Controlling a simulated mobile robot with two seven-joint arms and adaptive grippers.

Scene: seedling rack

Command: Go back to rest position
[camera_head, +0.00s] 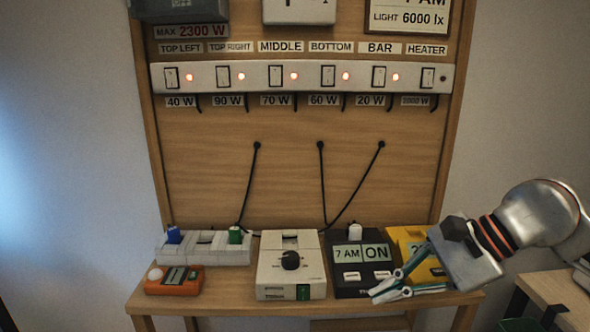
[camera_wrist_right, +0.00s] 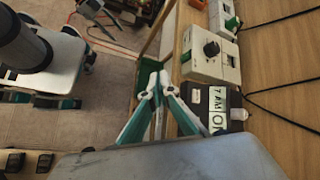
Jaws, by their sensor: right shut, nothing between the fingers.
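My right gripper (camera_head: 380,294) reaches in from the right above the front edge of the wooden shelf, in front of the black timer. Its teal and silver fingers are closed with nothing between them. The right wrist view shows its fingertips (camera_wrist_right: 157,76) together beside the shelf edge, apart from the devices. My left gripper is not in the head view. A small teal-and-white part at the top left of the right wrist view looks like my left gripper (camera_wrist_right: 100,18); its jaws are too small to read.
On the shelf stand a white power strip (camera_head: 204,252), an orange meter (camera_head: 172,288), a cream dial box (camera_head: 291,282), the black timer (camera_head: 352,283) reading 7 AM ON, and a yellow device (camera_head: 408,236). A switch strip (camera_head: 300,78) is on the board above. A side table (camera_head: 562,290) stands right.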

